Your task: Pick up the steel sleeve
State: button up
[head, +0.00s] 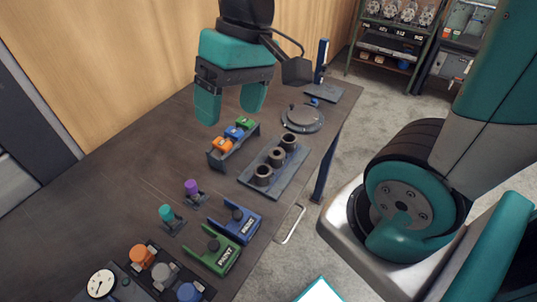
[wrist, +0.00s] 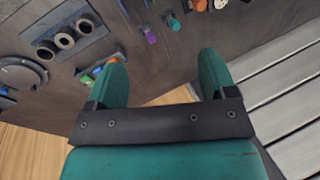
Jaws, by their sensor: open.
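Three hollow, dark grey-brown sleeves stand upright in a row on a grey plate (head: 256,186). The near one (head: 264,175), the middle one (head: 277,157) and the far one (head: 289,141) look alike, and I cannot tell which is the steel sleeve. In the wrist view the sleeves (wrist: 65,41) are at the upper left, outside the fingers. My gripper (head: 230,106) is open and empty, with teal fingers pointing down. It is above the table, to the left of and beyond the sleeves. Both fingers show in the wrist view (wrist: 162,62).
A rack of orange, green and blue pieces (head: 233,144) is beside the plate. A round grey disc (head: 302,118) lies beyond. Purple (head: 191,187) and teal knobs, green and blue brackets (head: 235,221) stand nearer. The left tabletop (head: 100,185) is bare; a wooden wall is behind.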

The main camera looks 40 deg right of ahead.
jog(key=w+d+f+m+b, duration=0.3)
jog(key=w+d+f+m, duration=0.45)
jog(key=w+d, duration=0.2)
jog(key=m+g+b, duration=0.1)
jog(key=m+b, duration=0.1)
jog(key=m, duration=0.7)
send_over(277, 153)
jog(key=d, duration=0.1)
jog(key=shift+n+y, duration=0.25)
jog(key=shift+y, duration=0.05)
jog(key=f, duration=1.7)
jog(key=shift+w+d+f, duration=0.1)
jog(key=shift+w+f, duration=0.05)
jog(key=shift+w, duration=0.15)
jog(key=shift+s+p+x, duration=0.2)
jog(key=shift+x, duration=1.35)
jog(key=shift+s+p+x, duration=0.2)
jog(key=shift+s+x, duration=0.05)
jog(key=shift+x, duration=1.3)
jog(key=shift+d, duration=0.15)
jog(key=shift+c, duration=0.3)
jog(key=c, duration=1.2)
